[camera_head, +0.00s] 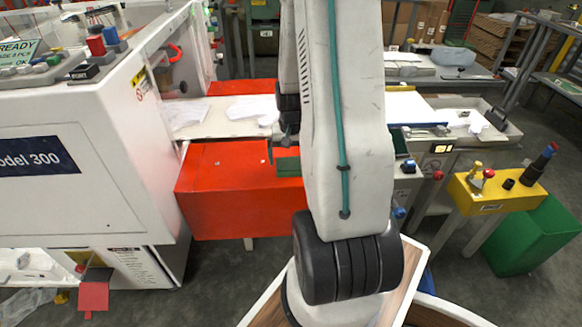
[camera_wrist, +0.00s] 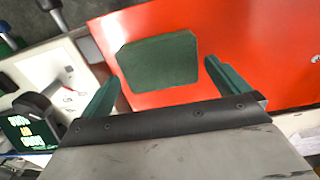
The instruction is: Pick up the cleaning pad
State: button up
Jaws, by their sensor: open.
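The cleaning pad (camera_wrist: 158,62) is a dark green, roughly rectangular pad lying on a red surface (camera_wrist: 240,30). In the wrist view it sits ahead of my gripper (camera_wrist: 163,90), between the lines of its two green fingers. The fingers are apart, and nothing is held between them. In the head view a small part of the green pad (camera_head: 287,160) shows on the red box top (camera_head: 225,165), beside my arm. My arm hides the rest of that area, and my gripper is mostly hidden there.
A white machine (camera_head: 80,150) stands to the left, with an opening near the red box. A white work surface (camera_head: 215,118) lies behind the box. A yellow control box (camera_head: 495,190) and a green bin (camera_head: 530,235) stand to the right.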

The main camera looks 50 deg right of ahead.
notch_tip(320, 180, down, 2)
jog(key=c, duration=0.9)
jog(key=shift+o, duration=0.2)
jog(key=shift+r, duration=0.1)
